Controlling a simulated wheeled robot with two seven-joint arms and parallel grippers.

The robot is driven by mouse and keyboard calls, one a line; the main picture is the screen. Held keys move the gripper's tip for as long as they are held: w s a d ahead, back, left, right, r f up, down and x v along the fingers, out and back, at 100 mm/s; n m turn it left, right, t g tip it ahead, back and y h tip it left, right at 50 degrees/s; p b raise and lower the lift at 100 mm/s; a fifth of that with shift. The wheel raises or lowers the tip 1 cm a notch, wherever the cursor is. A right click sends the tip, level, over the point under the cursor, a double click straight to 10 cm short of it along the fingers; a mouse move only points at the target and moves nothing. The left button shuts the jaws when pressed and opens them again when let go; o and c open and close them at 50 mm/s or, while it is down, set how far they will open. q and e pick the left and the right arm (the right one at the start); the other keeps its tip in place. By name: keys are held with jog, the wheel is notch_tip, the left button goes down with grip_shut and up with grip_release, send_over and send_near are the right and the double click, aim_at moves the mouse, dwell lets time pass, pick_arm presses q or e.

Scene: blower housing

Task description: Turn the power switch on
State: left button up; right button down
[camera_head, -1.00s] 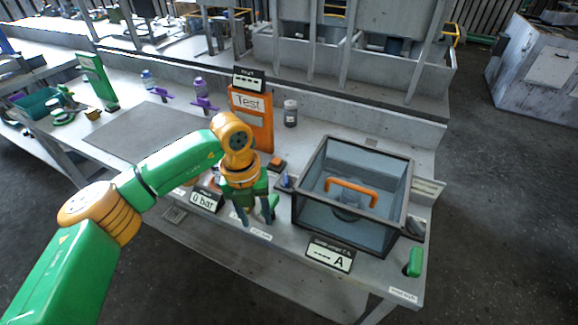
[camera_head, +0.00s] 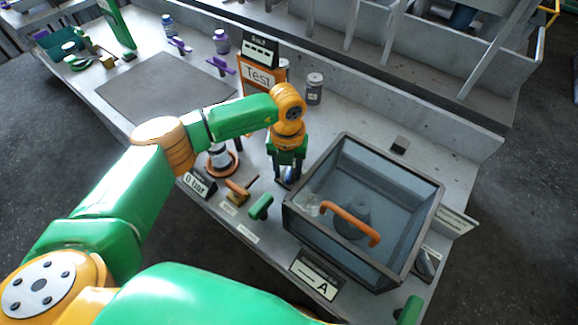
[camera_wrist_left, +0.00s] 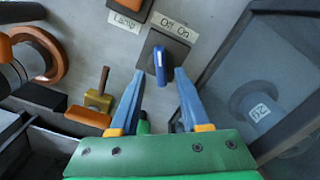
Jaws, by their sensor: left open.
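The power switch is a blue lever (camera_wrist_left: 160,66) on a dark square plate, under a label (camera_wrist_left: 175,26) reading "Off On" in the left wrist view. I cannot tell for sure which word the lever leans toward. My left gripper (camera_wrist_left: 159,76) is open, with its two blue fingers on either side of the lever and apart from it. In the head view my left gripper (camera_head: 286,178) points down at the bench between the glass box and the round orange-based part, and it mostly hides the switch. My right gripper is not in view.
A glass box (camera_head: 415,185) with an orange handle (camera_head: 350,225) stands close on the right. A brass valve with a wooden handle (camera_head: 238,190), a green handle (camera_head: 261,207) and a round orange-based part (camera_head: 222,162) are on the left. An orange Test panel (camera_head: 258,80) stands behind.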

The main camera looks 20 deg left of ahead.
pick_arm(q)
jog(key=shift+w+f, duration=0.25)
jog(key=shift+f, duration=0.15)
jog(key=shift+s, duration=0.1)
grip_shut()
jog(key=m+b, duration=0.2)
jog(key=shift+f+m, duration=0.15)
jog(key=shift+m, duration=0.15)
jog(key=m+b, duration=0.3)
jog(key=shift+a+m, duration=0.1)
jog(key=shift+m, duration=0.3)
jog(key=m+b, duration=0.2)
jog(key=m, duration=0.1)
jog(key=shift+a, duration=0.1)
jog(key=shift+r+m+b, duration=0.2)
jog(key=shift+m+b, duration=0.35)
jog(key=shift+m, duration=0.65)
